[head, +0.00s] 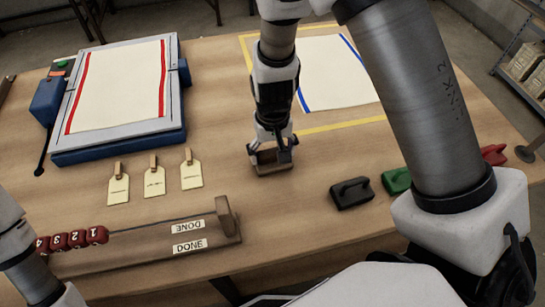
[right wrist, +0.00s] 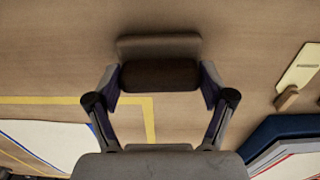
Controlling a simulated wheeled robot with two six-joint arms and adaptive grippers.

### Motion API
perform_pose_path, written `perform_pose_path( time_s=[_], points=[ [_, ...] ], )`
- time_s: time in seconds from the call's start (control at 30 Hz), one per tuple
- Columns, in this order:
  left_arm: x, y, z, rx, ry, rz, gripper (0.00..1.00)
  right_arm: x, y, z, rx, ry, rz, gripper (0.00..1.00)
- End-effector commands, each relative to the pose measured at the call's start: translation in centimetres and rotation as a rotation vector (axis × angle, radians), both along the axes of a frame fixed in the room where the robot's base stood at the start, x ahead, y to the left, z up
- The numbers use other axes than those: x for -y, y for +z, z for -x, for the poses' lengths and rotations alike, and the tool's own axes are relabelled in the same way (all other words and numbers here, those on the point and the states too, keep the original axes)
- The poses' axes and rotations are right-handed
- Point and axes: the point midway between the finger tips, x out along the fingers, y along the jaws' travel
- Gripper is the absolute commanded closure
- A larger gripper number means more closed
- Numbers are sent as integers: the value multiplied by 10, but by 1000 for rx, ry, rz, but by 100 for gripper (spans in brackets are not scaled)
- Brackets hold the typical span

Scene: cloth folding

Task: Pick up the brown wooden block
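The brown wooden block (head: 272,168) stands upright on the table near the middle of the head view. It has a flat base and a darker bar-shaped handle. My right gripper (head: 272,146) reaches down over it from above. In the right wrist view the block (right wrist: 160,46) is straight ahead, with its handle between the two fingers (right wrist: 161,84). The fingers lie close against both ends of the handle; whether they press on it I cannot tell. My left arm shows at the left edge of the head view, its gripper out of frame.
A black block (head: 352,194), a green block (head: 396,181) and a red block (head: 493,154) sit to the right. Several tags (head: 154,181) lie left of the gripper. A wooden bead rack (head: 150,245) is in front.

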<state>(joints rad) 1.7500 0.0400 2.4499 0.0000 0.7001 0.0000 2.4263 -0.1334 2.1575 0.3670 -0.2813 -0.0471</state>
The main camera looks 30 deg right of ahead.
Motion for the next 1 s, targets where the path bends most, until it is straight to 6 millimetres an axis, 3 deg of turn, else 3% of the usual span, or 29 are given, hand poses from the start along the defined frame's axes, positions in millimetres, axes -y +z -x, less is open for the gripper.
perform_pose_path(
  time_s=[0.03, 0.07, 0.47, 0.73, 1.0],
  points=[
    [0, 0, 0, 0, 0, 0, 60, 0, 0, 0, -1, 0, 0, 57],
    [0, 0, 0, 0, 0, 0, 60, 0, 0, 0, -1, 0, 0, 63],
    [0, 0, 0, 0, 0, 0, 60, 0, 4, 0, 0, 0, 0, 63],
    [0, 2, 0, 0, 0, 0, 60, 0, 35, -1, 3, 1, 0, 63],
    [0, -1, 0, 0, 0, 0, 60, -7, 40, -59, 3, 1, -1, 63]
  ],
)
